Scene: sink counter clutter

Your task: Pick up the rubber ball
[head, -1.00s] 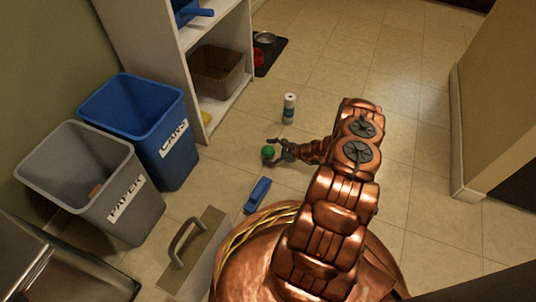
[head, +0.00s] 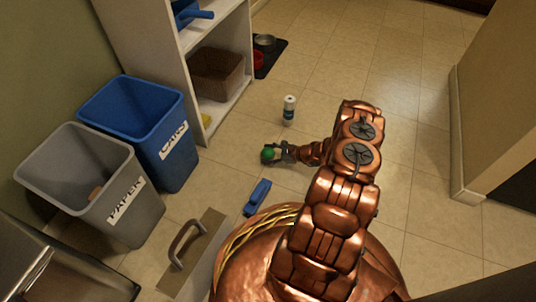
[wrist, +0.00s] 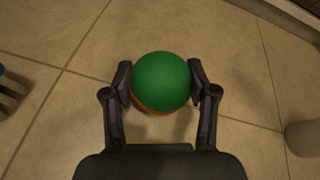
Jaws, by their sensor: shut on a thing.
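The rubber ball is green with an orange-brown lower part. It sits low over the tiled floor in the head view (head: 268,154), between the fingers of my gripper (head: 276,153). In the wrist view the ball (wrist: 161,81) fills the space between the two dark fingertips, which touch it on both sides. My gripper (wrist: 160,83) is shut on it. I cannot tell whether the ball still touches the floor.
A blue object (head: 257,197) lies nearer. A blue CANS bin (head: 120,112) and a grey PAPER bin (head: 141,219) stand left, beside a white shelf (head: 186,77). Floor to the right is clear.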

